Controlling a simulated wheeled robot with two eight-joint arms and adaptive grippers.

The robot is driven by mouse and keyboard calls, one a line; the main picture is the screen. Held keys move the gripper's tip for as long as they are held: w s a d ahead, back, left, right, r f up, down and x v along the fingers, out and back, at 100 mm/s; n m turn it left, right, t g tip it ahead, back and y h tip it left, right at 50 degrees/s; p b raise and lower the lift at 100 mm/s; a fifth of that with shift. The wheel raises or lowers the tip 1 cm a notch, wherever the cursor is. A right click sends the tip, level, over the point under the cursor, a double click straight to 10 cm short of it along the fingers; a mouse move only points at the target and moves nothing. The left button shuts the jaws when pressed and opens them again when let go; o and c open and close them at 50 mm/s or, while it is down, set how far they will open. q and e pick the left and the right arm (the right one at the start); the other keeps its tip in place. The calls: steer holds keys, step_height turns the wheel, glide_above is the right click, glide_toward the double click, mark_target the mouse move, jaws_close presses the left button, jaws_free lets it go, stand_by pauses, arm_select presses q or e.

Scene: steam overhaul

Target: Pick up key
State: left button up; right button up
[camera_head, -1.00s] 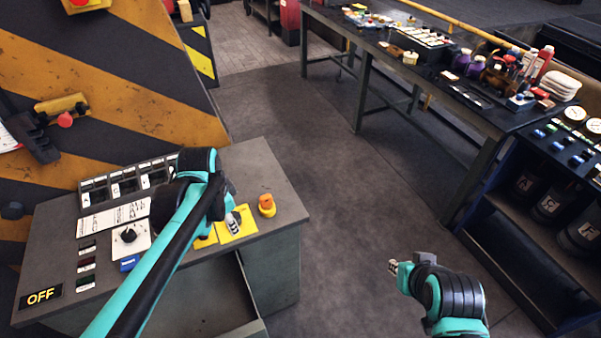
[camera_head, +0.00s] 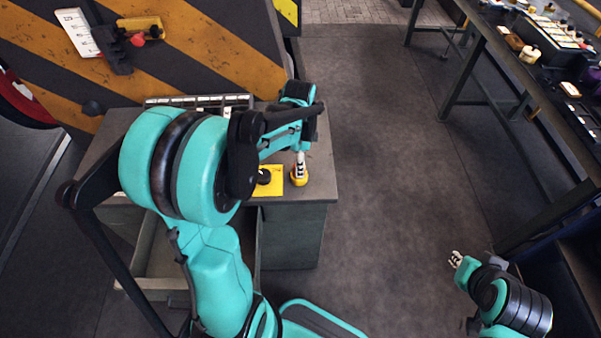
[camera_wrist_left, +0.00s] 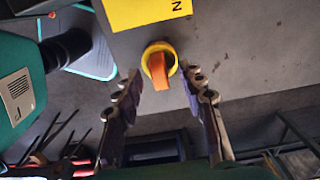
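The key, an orange piece in a round yellow holder (camera_head: 299,180), sits at the right end of the grey console top. In the left wrist view the orange key (camera_wrist_left: 161,75) shows at the top centre. My left gripper (camera_head: 300,160) is over it, and in the left wrist view its two fingers (camera_wrist_left: 162,85) are spread on either side of the key, with gaps showing. In the head view the gripper hides most of the orange part. My right gripper (camera_head: 456,259) is over the floor at the right, away from the key; its opening is too small to judge.
A yellow plate (camera_head: 273,190) with a black knob lies just left of the key. A striped panel (camera_head: 205,45) stands behind the console (camera_head: 323,180). A workbench (camera_head: 490,60) with several items is at the right. Clear floor (camera_head: 390,150) lies between.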

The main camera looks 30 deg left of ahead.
arm_select(q)
steer(key=shift+a+f, duration=0.1)
steer(key=shift+f, duration=0.85)
jaws_close()
